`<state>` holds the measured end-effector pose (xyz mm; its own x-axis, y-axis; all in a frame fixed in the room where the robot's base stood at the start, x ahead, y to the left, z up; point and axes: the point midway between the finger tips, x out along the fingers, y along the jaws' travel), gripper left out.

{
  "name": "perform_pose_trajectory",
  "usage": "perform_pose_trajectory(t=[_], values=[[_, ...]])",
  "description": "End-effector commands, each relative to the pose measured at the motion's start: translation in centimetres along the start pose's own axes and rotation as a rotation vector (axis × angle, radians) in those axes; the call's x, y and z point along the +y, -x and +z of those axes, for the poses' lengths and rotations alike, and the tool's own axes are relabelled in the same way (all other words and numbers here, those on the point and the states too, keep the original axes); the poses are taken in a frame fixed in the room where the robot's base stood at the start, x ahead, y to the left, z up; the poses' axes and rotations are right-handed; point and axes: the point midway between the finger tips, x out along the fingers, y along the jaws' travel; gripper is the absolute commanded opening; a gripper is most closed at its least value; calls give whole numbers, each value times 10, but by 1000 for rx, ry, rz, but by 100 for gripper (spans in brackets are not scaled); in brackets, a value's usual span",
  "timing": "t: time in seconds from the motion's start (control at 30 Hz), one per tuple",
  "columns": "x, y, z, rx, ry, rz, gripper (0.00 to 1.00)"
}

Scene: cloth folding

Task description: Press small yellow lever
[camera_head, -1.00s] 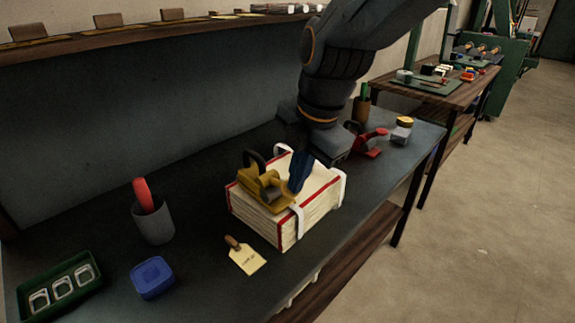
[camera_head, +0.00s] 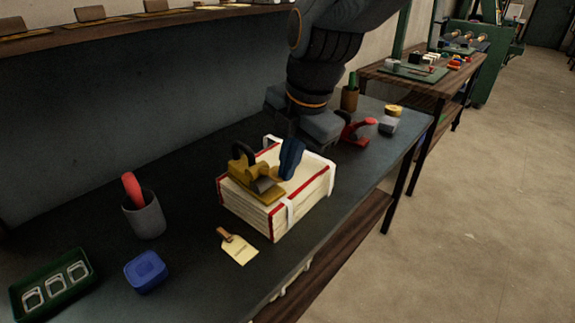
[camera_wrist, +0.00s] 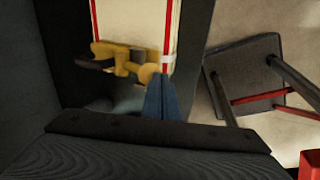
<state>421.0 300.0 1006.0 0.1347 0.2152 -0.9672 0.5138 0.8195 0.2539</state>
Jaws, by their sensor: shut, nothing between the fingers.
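A yellow clamp-like device with a small lever (camera_head: 257,178) sits on top of a stack of cream cloth or paper (camera_head: 308,192) edged in red and bound with white straps. The device also shows in the wrist view (camera_wrist: 125,60), with a rounded yellow end near my fingers. My gripper (camera_head: 288,172) is shut and empty, its blue fingertips just right of the yellow device, above the stack. In the wrist view the blue fingers (camera_wrist: 160,98) point at the rounded yellow end. I cannot tell whether they touch it.
A red device (camera_head: 355,131) and a yellow-topped grey block (camera_head: 389,122) stand behind on the dark bench (camera_head: 190,215). A grey cup (camera_head: 145,217), blue box (camera_head: 146,270), paper tag (camera_head: 238,248) and green tray (camera_head: 82,288) lie to the left and front.

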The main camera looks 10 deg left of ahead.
Motion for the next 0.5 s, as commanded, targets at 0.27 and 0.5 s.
perform_pose_trajectory(t=[0.27, 0.5], values=[[0, 8, 0, 0, 0, 0, 0], [2, 44, 1, -1, -1, 1, 0]])
